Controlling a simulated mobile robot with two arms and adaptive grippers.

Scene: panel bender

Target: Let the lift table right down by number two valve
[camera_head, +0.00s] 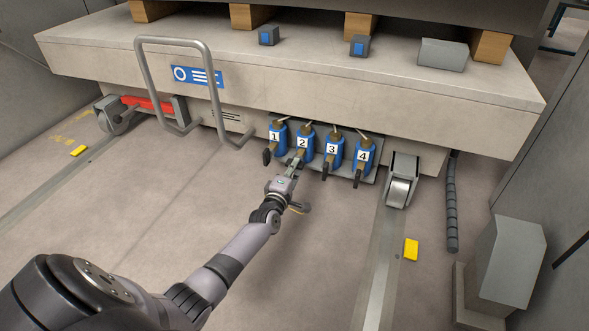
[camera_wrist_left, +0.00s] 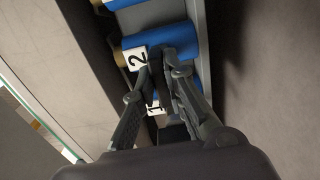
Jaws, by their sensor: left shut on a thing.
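The lift table (camera_head: 282,92) is a thick pale slab across the head view. Below its front edge is a row of blue valves with white number plates. Number two valve (camera_head: 306,152) is second from the left, and its blue body also shows in the left wrist view (camera_wrist_left: 172,40). My left gripper (camera_head: 297,162) reaches it from below and is shut on its black lever, mostly hidden between the fingers. In the left wrist view the fingers (camera_wrist_left: 160,72) close beside the "2" plate. My right gripper is not in view.
Valve one (camera_head: 277,135), valve three (camera_head: 333,152) and valve four (camera_head: 363,157) stand close by, their black levers hanging down. A grey tube handle (camera_head: 141,80) is left. A wheel (camera_head: 400,185) on a floor rail and a grey box (camera_head: 510,260) are right.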

